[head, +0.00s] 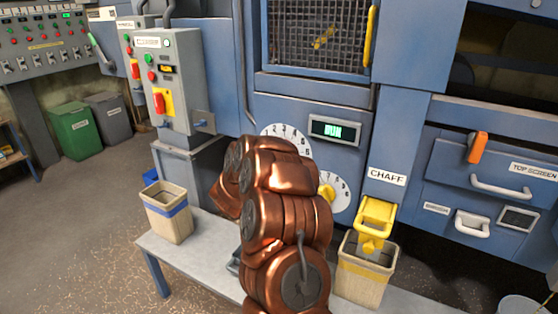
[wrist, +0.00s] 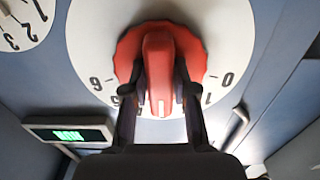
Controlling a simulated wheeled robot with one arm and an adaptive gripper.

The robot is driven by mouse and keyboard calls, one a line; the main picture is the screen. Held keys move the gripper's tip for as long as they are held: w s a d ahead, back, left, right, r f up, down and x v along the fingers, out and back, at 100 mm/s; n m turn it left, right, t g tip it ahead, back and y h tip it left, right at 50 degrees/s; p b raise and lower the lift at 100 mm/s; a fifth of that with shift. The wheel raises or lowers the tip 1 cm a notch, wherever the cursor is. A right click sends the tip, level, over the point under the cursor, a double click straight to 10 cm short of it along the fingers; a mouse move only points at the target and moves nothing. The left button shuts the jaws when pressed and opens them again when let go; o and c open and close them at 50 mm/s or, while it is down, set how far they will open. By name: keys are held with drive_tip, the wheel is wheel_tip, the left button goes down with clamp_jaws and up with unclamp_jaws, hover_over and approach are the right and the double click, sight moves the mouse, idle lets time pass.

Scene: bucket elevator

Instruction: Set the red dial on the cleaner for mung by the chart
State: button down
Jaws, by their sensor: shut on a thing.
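The red dial (wrist: 160,60) fills the middle of the wrist view, on a round white numbered scale (wrist: 88,50). My gripper (wrist: 157,92) is shut on the dial's raised grip bar, one dark finger on each side. A white mark shows at the bar's lower end in that view. Several numbers near it are hidden by the fingers; 0 and 1 show at the right. In the head view, the scale (head: 275,131) shows above my copper arm, which hides the red knob and my gripper. I cannot make out a mung chart.
The green display (head: 335,130) reads RUN on the blue cleaner. A yellow chaff spout (head: 375,215) hangs over a bin (head: 363,285). Another bin (head: 168,212) stands on the grey bench (head: 205,245).

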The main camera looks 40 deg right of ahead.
drive_tip(key=c, duration=0.9)
unclamp_jaws()
drive_tip(key=v, duration=1.2)
